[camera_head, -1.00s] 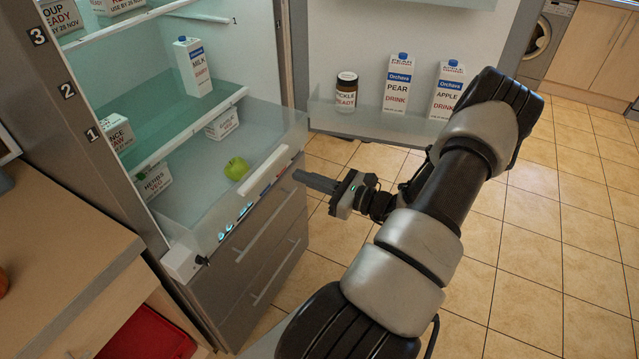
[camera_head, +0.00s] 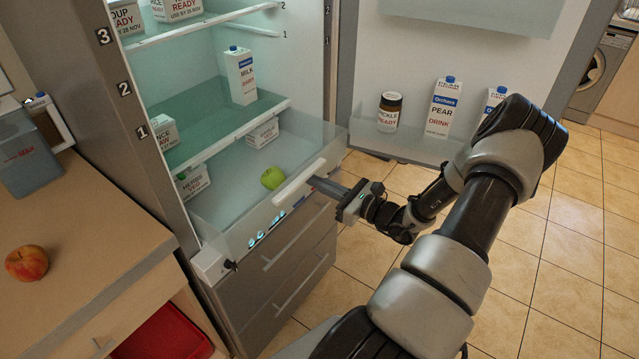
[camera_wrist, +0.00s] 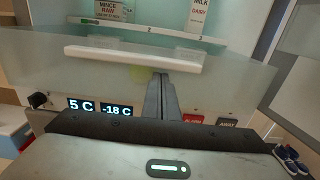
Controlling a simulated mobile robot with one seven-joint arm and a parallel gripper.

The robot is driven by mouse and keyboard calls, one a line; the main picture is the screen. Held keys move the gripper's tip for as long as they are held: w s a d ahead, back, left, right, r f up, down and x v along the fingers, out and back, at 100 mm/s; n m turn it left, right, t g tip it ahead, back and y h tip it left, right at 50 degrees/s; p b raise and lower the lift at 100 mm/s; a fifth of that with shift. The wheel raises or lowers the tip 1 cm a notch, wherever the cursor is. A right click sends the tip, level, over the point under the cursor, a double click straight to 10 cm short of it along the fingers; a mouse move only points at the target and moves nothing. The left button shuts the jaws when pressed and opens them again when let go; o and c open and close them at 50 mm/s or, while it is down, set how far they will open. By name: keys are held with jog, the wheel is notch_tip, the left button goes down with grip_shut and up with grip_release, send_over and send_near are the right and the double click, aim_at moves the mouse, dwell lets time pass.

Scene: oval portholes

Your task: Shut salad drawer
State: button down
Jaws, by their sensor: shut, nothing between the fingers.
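The salad drawer (camera_head: 228,207) is a clear bin at the bottom of the fridge compartment, standing out past the shelf above. Its white handle bar (camera_head: 298,184) runs along the front; the bar also crosses the wrist view (camera_wrist: 110,57). A green apple (camera_head: 272,178) lies inside, showing as a blurred green patch in the wrist view. My gripper (camera_head: 314,182) is shut and empty, its fingertips at the drawer front by the handle's right half. In the wrist view the fingertips (camera_wrist: 160,76) come up just below the bar; I cannot tell whether they touch.
The fridge door (camera_head: 440,60) stands open at right, with a jar (camera_head: 389,112) and cartons (camera_head: 444,108) on its shelf. A milk carton (camera_head: 241,76) stands on the shelf above the drawer. A counter (camera_head: 90,235) with a red apple (camera_head: 26,263) is at left.

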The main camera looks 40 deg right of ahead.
jog(key=b, duration=0.2)
send_over(258, 166)
jog(key=shift+s, duration=0.15)
jog(key=shift+w+r, duration=0.2)
jog(key=shift+w+r, duration=0.1)
jog(key=shift+r, duration=0.05)
